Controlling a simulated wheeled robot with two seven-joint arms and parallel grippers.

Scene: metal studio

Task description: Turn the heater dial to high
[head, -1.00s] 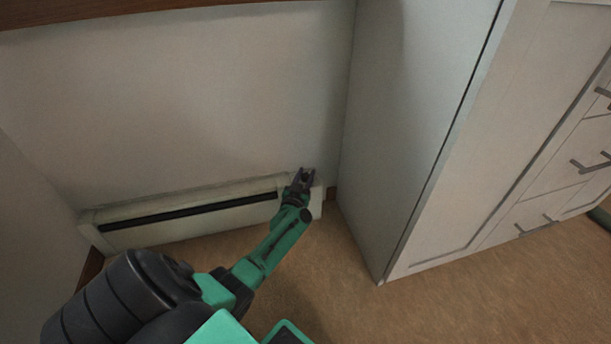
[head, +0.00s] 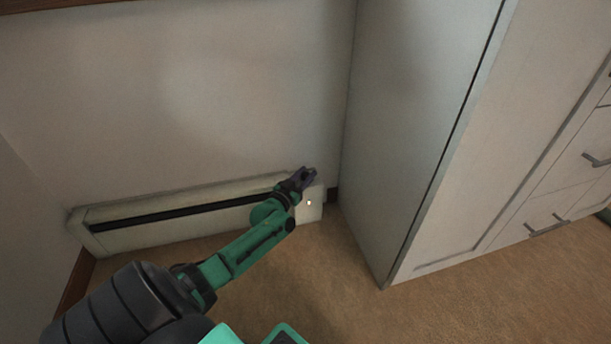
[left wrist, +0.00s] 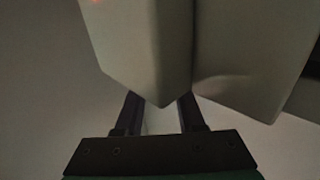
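The long pale heater (head: 160,236) runs low along the wall, with a dark slot along it. A small white spot, apparently the dial (head: 309,203), shows on its right end; its setting is too small to read. My left gripper (head: 308,174) is above that end, up and slightly left of the dial, and points up and right. In the left wrist view its two fingers (left wrist: 160,112) stand apart, and a large pale body (left wrist: 150,45) hides their tips. I cannot tell whether they touch it. A faint red glow shows at that view's top left. My right gripper is not in view.
A tall pale cabinet (head: 420,150) stands close to the right of the heater. Drawers with dark handles (head: 547,226) are farther right. The brown floor (head: 330,285) in front of the heater is clear.

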